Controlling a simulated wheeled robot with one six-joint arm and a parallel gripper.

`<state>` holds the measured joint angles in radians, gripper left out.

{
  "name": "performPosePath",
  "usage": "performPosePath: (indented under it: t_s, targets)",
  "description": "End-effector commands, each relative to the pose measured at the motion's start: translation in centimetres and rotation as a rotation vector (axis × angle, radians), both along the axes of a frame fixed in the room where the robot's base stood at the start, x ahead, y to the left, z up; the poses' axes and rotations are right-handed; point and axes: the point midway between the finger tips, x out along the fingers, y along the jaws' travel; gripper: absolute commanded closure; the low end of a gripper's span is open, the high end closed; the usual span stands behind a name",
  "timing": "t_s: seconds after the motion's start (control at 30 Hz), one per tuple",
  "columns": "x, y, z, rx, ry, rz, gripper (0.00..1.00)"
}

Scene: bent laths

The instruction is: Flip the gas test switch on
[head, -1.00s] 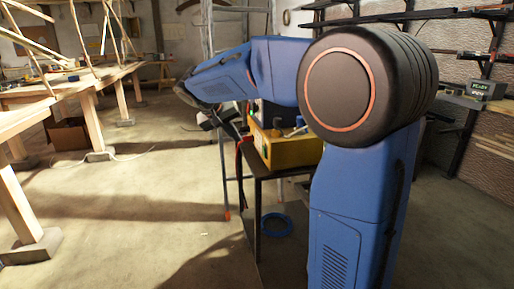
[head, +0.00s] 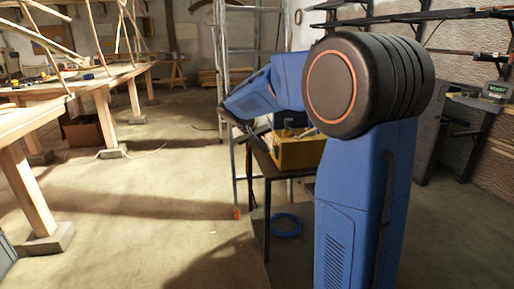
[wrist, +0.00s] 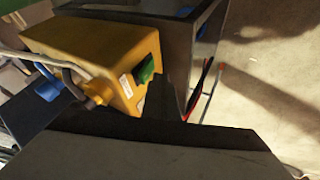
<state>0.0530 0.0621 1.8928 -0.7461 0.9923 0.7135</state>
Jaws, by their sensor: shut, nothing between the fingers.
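A yellow box (head: 298,152) stands on a dark stand behind my arm in the head view. It shows larger and tilted in the wrist view (wrist: 75,52). On its end face there is a green part (wrist: 147,70) beside a small white label; it may be the gas test switch, but its position cannot be read.
A ladder (head: 238,60) stands behind. Wooden benches (head: 100,85) are left; open floor lies between.

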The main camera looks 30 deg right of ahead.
Motion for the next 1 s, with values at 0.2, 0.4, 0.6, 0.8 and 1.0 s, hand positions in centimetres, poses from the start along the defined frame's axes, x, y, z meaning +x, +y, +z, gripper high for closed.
performPosePath:
  t_s: [0.2, 0.4, 0.6, 0.8, 1.0]
  targets:
    - [-0.4, -1.1, 0.2, 0.001, 0.000, -0.001, 1.00]
    - [-0.4, -1.1, 0.2, 0.000, 0.000, 0.000, 1.00]
    - [-0.4, -1.3, 0.3, 0.010, -0.003, -0.001, 1.00]
    - [-0.6, -1.8, 0.4, 0.058, -0.014, -0.001, 1.00]
    - [-0.6, -1.8, 0.4, 0.057, -0.014, -0.001, 1.00]
